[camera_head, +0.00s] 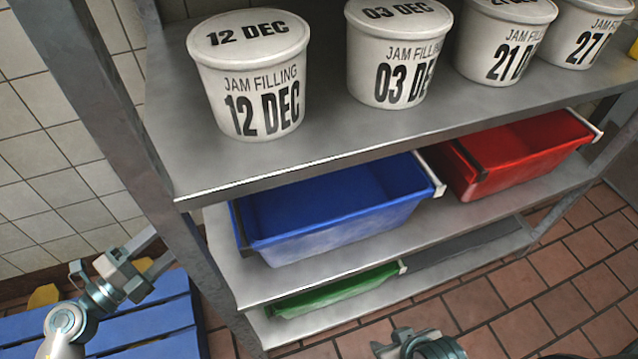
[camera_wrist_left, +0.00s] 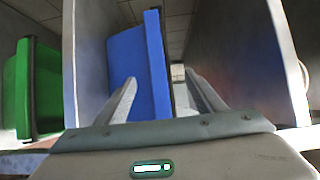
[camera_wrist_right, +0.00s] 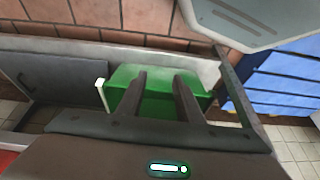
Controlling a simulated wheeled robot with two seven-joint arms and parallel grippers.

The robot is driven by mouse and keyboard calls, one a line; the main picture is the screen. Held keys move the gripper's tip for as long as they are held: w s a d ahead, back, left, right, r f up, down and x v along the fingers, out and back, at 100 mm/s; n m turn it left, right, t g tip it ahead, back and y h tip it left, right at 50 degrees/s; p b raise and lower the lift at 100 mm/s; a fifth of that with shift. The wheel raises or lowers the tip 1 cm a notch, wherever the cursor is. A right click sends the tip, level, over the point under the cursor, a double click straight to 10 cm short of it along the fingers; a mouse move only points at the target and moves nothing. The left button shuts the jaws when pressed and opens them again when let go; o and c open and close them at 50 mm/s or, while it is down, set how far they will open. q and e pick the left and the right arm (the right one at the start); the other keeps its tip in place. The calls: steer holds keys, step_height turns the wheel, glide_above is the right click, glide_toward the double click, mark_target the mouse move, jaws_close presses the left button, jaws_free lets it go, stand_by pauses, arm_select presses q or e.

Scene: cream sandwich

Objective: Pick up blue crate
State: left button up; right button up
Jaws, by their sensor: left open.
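The blue crate (camera_head: 335,230) sits on the middle shelf, below the jars, with a dark strip at its left end and a white handle at its right end. My left gripper (camera_head: 150,250) is open at the lower left, outside the shelf's corner post. In the left wrist view the blue crate's end (camera_wrist_left: 140,70) shows ahead of its spread fingers (camera_wrist_left: 165,95); no hold shows. My right gripper (camera_head: 392,341) shows only partly at the bottom edge. In the right wrist view its fingers (camera_wrist_right: 160,85) are apart in front of the green crate (camera_wrist_right: 155,105).
A red crate (camera_head: 520,150) stands right of the blue one. A green crate (camera_head: 335,290) is on the lowest shelf. Several white jars (camera_head: 250,85) stand on the top shelf (camera_head: 330,135). A metal post (camera_head: 165,150) and a blue pallet (camera_head: 150,325) are at left.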

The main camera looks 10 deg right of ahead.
arm_select(q)
steer(key=x, duration=0.7)
steer(key=shift+w+d+p, duration=0.3)
steer(key=shift+p, duration=0.05)
steer(key=x, duration=0.5)
steer(key=shift+f, duration=0.15)
jaws_close()
stand_by(0.4)
